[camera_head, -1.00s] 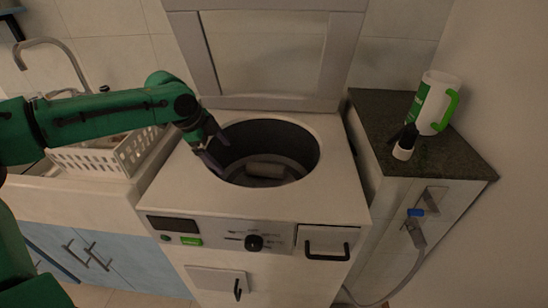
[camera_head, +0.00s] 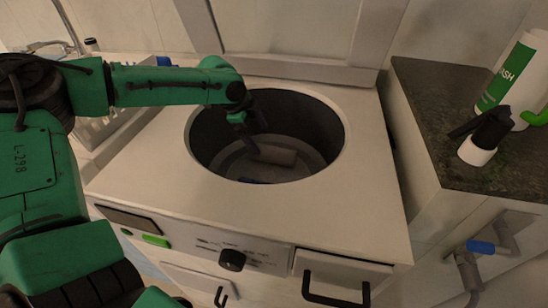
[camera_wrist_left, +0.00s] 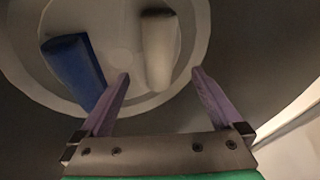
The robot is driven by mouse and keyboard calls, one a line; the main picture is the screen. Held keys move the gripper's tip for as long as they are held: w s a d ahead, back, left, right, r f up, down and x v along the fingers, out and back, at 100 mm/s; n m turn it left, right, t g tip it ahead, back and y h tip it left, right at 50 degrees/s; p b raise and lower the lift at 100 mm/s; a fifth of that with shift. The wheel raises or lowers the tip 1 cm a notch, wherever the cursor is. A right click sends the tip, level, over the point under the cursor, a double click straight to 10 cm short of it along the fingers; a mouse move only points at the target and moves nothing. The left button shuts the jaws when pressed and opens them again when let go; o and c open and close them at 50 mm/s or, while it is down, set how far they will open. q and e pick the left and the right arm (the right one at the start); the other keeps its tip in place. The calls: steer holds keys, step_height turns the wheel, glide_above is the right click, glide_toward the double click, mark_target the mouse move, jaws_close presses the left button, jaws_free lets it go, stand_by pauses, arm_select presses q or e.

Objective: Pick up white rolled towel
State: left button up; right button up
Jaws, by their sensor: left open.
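The white rolled towel (camera_head: 276,155) lies on the floor of the washing machine drum (camera_head: 322,150). In the left wrist view the towel (camera_wrist_left: 158,50) lies ahead of my left gripper (camera_wrist_left: 160,75), between the lines of its two fingers but beyond the tips. In that view a blue roll (camera_wrist_left: 73,65) lies to the towel's left, near the left finger. My left gripper (camera_head: 252,148) is open and empty, reaching down into the drum from its left side, close to the towel's left end in the head view. My right gripper is not in view.
The round drum rim surrounds my left gripper, with the raised lid (camera_head: 300,30) behind. A detergent bottle (camera_head: 512,80) and a small black-and-white item (camera_head: 480,145) stand on the dark counter at right.

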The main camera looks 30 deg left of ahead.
mark_target(270, 150)
arm_select(q)
steer(key=x, duration=0.9)
steer(key=shift+d+f+b, duration=0.3)
steer(key=shift+b, duration=0.1)
steer(key=shift+s+r, duration=0.1)
steer(key=shift+c, duration=0.6)
steer(key=c, duration=1.4)
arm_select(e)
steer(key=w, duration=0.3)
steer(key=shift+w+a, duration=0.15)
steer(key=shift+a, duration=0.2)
